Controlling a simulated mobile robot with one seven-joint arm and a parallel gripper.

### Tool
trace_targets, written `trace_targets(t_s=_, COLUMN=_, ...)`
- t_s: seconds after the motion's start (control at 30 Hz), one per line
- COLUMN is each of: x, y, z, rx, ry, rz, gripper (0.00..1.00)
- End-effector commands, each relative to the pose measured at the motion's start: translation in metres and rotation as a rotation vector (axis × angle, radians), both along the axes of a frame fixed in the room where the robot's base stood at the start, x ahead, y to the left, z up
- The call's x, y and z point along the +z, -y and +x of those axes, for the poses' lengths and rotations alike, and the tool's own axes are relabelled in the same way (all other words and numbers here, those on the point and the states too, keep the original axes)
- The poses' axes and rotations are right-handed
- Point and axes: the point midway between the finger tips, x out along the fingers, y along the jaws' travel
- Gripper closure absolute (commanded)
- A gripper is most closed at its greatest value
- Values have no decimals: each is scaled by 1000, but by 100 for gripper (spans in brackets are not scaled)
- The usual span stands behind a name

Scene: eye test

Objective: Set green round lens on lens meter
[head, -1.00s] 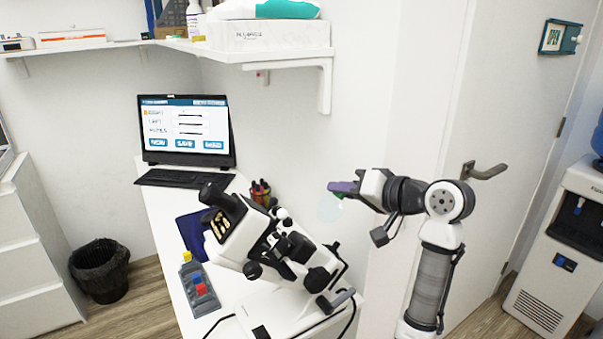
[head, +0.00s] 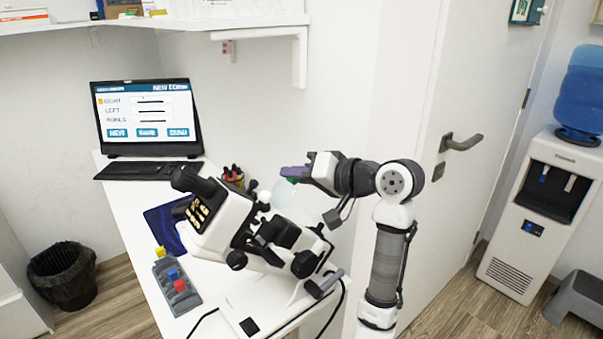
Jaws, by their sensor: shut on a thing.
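My gripper (head: 291,174) is shut on a round lens (head: 284,196), which hangs below the purple fingertips. The lens is pale and see-through, with a small green part at its top by the fingers. The lens meter (head: 222,228), white and black with a tilted eyepiece tube, stands on the white desk. In the picture the lens is just above and right of the lens meter's middle, overlapping its upper edge. I cannot tell whether they touch.
A laptop (head: 148,118) stands at the back of the desk (head: 130,205), with a pen cup (head: 233,178) behind the lens meter. A grey tray (head: 176,290) with coloured blocks, a dark blue cloth (head: 165,222) and cables lie nearby. A shelf (head: 210,22) juts out above.

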Motion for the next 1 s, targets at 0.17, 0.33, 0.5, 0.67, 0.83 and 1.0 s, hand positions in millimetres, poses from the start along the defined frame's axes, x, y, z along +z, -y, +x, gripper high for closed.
trace_targets(t_s=0.17, x=-15, y=-8, z=-6, rx=0, ry=1, rz=-1, gripper=100)
trace_targets(t_s=0.33, x=-25, y=-15, z=-11, rx=2, ry=2, rz=-1, gripper=100)
trace_targets(t_s=0.5, x=-34, y=-22, z=-16, rx=2, ry=0, rz=0, gripper=100)
trace_targets(t_s=0.67, x=-44, y=-28, z=-20, rx=0, ry=1, rz=-1, gripper=100)
trace_targets(t_s=0.83, x=-51, y=-33, z=-24, rx=0, ry=1, rz=-1, gripper=100)
trace_targets(t_s=1.0, x=-54, y=-35, z=-26, rx=1, ry=2, rz=-1, gripper=100)
